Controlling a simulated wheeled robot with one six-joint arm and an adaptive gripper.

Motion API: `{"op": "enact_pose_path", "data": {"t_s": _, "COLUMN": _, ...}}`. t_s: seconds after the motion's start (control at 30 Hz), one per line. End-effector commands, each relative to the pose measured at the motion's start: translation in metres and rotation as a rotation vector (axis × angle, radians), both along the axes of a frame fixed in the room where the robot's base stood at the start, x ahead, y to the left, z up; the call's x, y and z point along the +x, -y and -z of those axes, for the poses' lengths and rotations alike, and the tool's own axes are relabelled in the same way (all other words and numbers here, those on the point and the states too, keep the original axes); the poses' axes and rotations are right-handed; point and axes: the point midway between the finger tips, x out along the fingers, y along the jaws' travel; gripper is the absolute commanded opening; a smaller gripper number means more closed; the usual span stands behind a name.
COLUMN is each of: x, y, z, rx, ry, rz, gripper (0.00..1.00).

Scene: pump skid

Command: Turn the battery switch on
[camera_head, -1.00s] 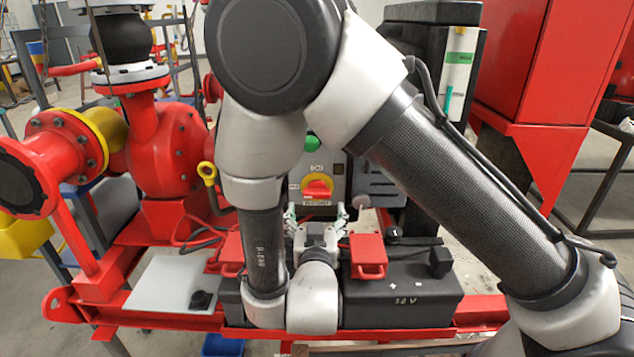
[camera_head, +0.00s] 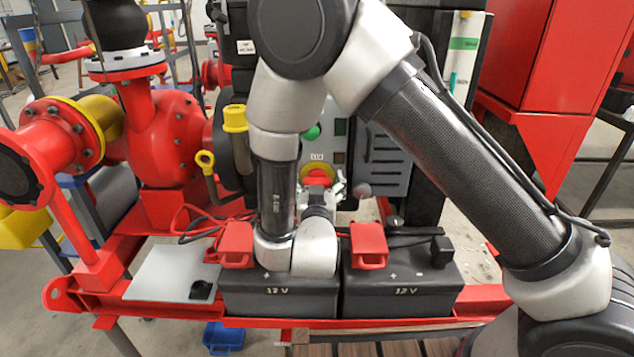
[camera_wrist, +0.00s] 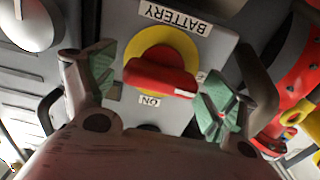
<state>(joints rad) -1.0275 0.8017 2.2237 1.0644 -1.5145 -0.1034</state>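The battery switch is a red handle on a yellow round plate (camera_wrist: 160,68), on a grey panel labelled BATTERY and ON in the wrist view. The red handle (camera_wrist: 158,76) lies nearly crosswise in that view, between my gripper's two fingers. My gripper (camera_wrist: 160,98) is open, with a green-padded finger on each side of the handle and a gap to both. In the head view the switch (camera_head: 318,172) shows just beyond my gripper (camera_head: 322,190), which partly covers it.
Two black 12 V batteries (camera_head: 278,300) with red terminal covers (camera_head: 368,247) stand below my gripper. A green button (camera_head: 312,132) is above the switch. A grey vented box (camera_head: 384,165) is to its right. A yellow-capped part (camera_head: 235,118) is to its left.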

Motion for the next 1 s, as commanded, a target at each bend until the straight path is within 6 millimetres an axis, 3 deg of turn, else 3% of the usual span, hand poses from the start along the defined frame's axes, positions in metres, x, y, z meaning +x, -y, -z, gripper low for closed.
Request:
{"op": "enact_pose_path", "data": {"t_s": 0.03, "x": -0.0001, "y": 0.0000, "z": 0.0000, "rx": 0.000, "ry": 0.000, "rz": 0.000, "gripper": 0.78}}
{"op": "enact_pose_path", "data": {"t_s": 0.2, "x": -0.0002, "y": 0.0000, "z": 0.0000, "rx": 0.000, "ry": 0.000, "rz": 0.000, "gripper": 0.47}}
{"op": "enact_pose_path", "data": {"t_s": 0.27, "x": -0.0003, "y": 0.0000, "z": 0.0001, "rx": 0.000, "ry": 0.000, "rz": 0.000, "gripper": 0.40}}
{"op": "enact_pose_path", "data": {"t_s": 0.67, "x": -0.0004, "y": 0.0004, "z": 0.0001, "rx": 0.063, "ry": 0.002, "rz": 0.000, "gripper": 0.40}}
{"op": "enact_pose_path", "data": {"t_s": 1.0, "x": -0.0006, "y": 0.0017, "z": 0.0005, "rx": 0.316, "ry": 0.010, "rz": 0.000, "gripper": 0.40}}
